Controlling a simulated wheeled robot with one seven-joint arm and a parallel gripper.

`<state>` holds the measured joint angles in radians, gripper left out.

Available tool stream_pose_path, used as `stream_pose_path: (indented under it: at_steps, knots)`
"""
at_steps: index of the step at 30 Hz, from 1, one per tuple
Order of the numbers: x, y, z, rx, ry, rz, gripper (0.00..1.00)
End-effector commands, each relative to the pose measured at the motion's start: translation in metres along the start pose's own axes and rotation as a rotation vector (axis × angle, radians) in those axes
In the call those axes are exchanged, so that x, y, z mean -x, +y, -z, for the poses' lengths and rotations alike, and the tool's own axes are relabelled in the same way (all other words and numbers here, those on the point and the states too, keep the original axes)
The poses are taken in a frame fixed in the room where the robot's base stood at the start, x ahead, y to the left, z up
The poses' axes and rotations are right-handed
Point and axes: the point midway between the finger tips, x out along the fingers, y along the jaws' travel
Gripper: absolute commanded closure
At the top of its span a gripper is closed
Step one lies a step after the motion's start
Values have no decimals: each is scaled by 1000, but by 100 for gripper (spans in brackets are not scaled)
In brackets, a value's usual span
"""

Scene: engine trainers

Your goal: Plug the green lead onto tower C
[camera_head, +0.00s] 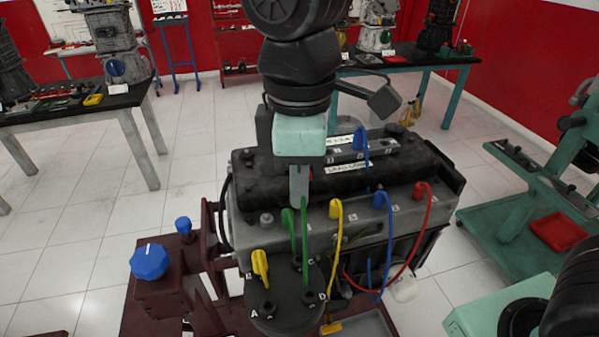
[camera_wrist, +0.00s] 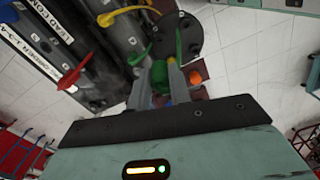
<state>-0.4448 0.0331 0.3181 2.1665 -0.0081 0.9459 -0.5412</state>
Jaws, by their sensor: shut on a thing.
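My gripper (camera_head: 300,200) points down above the near side of the engine. In the wrist view its fingers (camera_wrist: 162,80) are closed around a green piece of the green lead (camera_wrist: 160,72). In the head view the green lead (camera_head: 305,240) shows as a green boot on the engine and a strand running down past the cap. The black round cap (camera_head: 285,318) bears towers marked with letters and also shows in the wrist view (camera_wrist: 188,28). Tower C, by its letter, is at the cap's far side, partly hidden behind the green strand. I cannot tell whether the lead touches it.
A yellow boot (camera_head: 260,264) stands on the cap near letter B. Yellow (camera_head: 336,210), blue (camera_head: 380,200) and red (camera_head: 421,190) leads rise from the engine beside the green one. A stand with a blue knob (camera_head: 149,261) is to the left. Open floor lies further left.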

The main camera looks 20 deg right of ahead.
Motion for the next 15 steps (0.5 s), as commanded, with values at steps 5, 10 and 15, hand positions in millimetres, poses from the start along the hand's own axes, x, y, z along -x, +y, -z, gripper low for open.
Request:
stream_pose_path:
  at_steps: [5,10,15]
  knots:
    - [-12,0,0,0,0,0,100]
    - [-22,0,0,0,-1,0,100]
    - [-32,0,0,0,-1,0,100]
